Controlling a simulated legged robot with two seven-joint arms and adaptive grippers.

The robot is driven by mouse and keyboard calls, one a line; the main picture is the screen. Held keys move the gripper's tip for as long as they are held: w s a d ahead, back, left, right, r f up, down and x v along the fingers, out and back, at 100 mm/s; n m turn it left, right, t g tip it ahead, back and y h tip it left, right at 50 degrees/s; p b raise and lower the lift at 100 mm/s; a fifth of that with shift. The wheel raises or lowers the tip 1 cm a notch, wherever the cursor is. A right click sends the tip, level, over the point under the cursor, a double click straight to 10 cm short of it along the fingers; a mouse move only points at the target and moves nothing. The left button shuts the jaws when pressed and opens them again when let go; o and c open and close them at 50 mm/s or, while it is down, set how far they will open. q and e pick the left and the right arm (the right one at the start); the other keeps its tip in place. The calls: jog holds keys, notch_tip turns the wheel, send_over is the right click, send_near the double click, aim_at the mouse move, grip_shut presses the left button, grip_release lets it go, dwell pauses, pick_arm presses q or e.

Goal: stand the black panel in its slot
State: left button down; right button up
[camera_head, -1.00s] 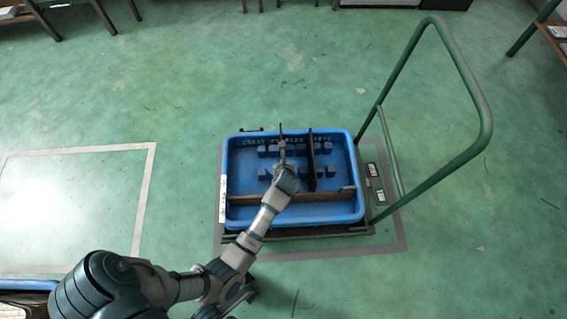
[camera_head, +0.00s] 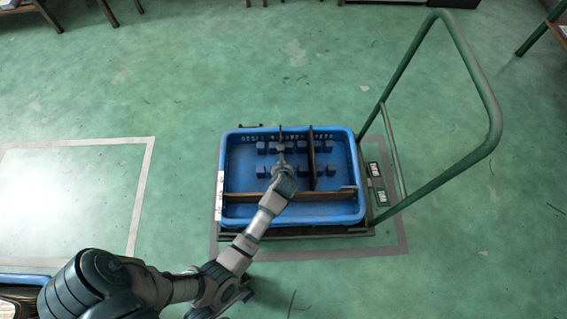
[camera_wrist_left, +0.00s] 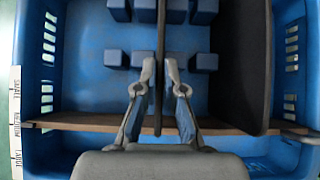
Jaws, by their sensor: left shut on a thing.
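My left gripper (camera_head: 281,163) reaches over the blue tray (camera_head: 361,180) and is shut on a thin black panel (camera_head: 281,137). In the left wrist view the held panel (camera_wrist_left: 161,30) is upright, nearly edge-on between the fingertips (camera_wrist_left: 160,75). It lines up with the gap between the middle blue slot blocks (camera_wrist_left: 146,10). I cannot tell whether its lower edge touches the tray floor. My right gripper is not in view.
A second dark panel (camera_head: 312,160) stands upright to the right, large in the left wrist view (camera_wrist_left: 242,60). A brown divider (camera_head: 330,195) crosses the tray's near part. The tray rests on a cart with a green handle (camera_head: 490,105). Open floor lies left.

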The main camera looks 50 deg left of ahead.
pick_arm(q)
jog(key=shift+f, duration=0.2)
jog(key=c, duration=1.2)
grip_release()
jog(key=v, duration=1.2)
